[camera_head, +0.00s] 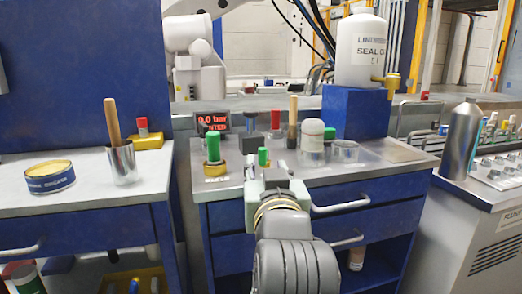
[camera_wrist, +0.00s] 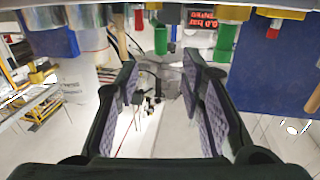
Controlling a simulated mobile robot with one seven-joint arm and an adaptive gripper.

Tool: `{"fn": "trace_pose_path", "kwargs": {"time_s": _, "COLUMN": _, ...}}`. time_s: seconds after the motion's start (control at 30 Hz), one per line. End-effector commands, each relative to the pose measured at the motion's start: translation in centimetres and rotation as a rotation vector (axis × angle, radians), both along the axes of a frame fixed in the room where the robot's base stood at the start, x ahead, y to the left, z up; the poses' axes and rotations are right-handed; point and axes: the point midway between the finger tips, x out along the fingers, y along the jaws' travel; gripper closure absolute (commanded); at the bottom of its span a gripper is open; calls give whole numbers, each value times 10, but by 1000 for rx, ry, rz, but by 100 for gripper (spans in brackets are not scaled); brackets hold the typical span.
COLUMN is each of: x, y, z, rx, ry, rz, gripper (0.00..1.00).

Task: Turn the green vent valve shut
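Two upright green parts stand on the middle bench. The left green part (camera_head: 213,147) rises from a round brass-yellow base (camera_head: 215,169); the other green part (camera_head: 263,156) stands just beyond my gripper (camera_head: 266,168). I cannot tell for sure which is the vent valve. The wrist view appears upside down; there the left green part (camera_wrist: 225,42) is to the right and the other green part (camera_wrist: 160,40) lies ahead, between the finger lines. My gripper (camera_wrist: 160,78) is open and empty, its padded fingers apart. It appears to touch neither green part.
A display (camera_head: 211,122) reads 0.0 bar, apparently vented. Red-topped parts (camera_head: 275,119) (camera_head: 142,126), a wooden-handled tool (camera_head: 293,117), a glass jar (camera_head: 313,138) and a dish (camera_head: 345,151) stand nearby. A large white bottle (camera_head: 361,52) sits on a blue block (camera_head: 354,111).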

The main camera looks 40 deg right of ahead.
Motion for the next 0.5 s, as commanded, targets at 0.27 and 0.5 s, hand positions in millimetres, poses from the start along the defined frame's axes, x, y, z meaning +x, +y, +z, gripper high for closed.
{"fn": "trace_pose_path", "kwargs": {"time_s": 0.27, "x": 25, "y": -14, "z": 8, "rx": 4, "ry": 5, "rz": 2, "gripper": 64}}
{"fn": "trace_pose_path", "kwargs": {"time_s": 0.5, "x": 38, "y": -22, "z": 7, "rx": 3, "ry": 5, "rz": 1, "gripper": 64}}
